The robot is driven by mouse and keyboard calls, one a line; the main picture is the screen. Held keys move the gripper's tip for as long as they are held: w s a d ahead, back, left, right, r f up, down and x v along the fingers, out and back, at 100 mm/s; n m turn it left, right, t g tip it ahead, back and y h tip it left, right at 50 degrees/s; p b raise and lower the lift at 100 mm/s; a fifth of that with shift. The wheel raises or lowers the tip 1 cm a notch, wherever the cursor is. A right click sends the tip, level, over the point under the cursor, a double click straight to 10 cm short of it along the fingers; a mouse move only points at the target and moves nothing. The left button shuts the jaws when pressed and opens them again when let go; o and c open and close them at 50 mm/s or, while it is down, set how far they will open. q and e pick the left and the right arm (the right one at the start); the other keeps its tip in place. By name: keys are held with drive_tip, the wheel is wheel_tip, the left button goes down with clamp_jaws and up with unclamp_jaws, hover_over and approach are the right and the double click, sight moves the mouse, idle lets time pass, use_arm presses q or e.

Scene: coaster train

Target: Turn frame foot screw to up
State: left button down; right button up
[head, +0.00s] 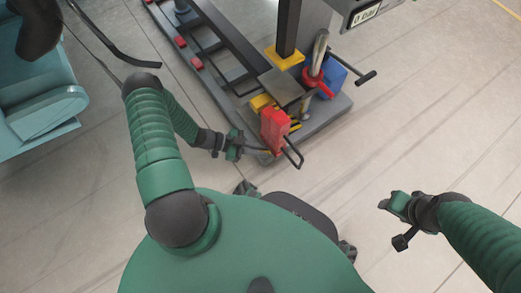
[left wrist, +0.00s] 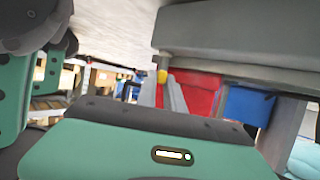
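My left gripper (head: 242,147) is low beside the near end of the grey wheeled frame (head: 325,117), just left of a red block. In the head view the foot screw cannot be made out. My right gripper (head: 390,203) is at the right over bare floor, away from the frame; its finger opening is not clear.
The red block (head: 274,130) with a black handle and a blue box (head: 331,76) stand on the frame's near end. A black T-handle (head: 366,77) sticks out to the right. A teal seat-like unit (head: 40,105) is at the left. Floor at the right is clear.

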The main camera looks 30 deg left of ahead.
idle(0.3)
use_arm(q)
drive_tip(key=shift+r+n+t+p, duration=0.2)
drive_tip(key=shift+n+t+p, duration=0.25)
drive_tip(key=shift+p, duration=0.3)
drive_tip(key=n+t+y+p, duration=0.2)
drive_tip(key=p, duration=0.1)
drive_tip(key=n+t+y+p, duration=0.1)
drive_tip(key=shift+s+d+r+n+p, duration=0.1)
drive_tip(key=shift+s+d+n+p, duration=0.15)
drive_tip(key=shift+p, duration=0.15)
drive_tip(key=n+t+y+p, duration=0.1)
drive_tip(key=n+y+p, duration=0.1)
drive_tip(key=shift+t+y+p, duration=0.3)
drive_tip(key=shift+t+y, duration=0.05)
drive_tip(key=shift+y, duration=0.05)
drive_tip(key=shift+s+f+n+y+p, duration=0.1)
drive_tip(key=shift+f+n+y+p, duration=0.25)
drive_tip(key=shift+n+y, duration=0.25)
drive_tip(key=c, duration=1.8)
unclamp_jaws()
drive_tip(key=shift+o, duration=0.2)
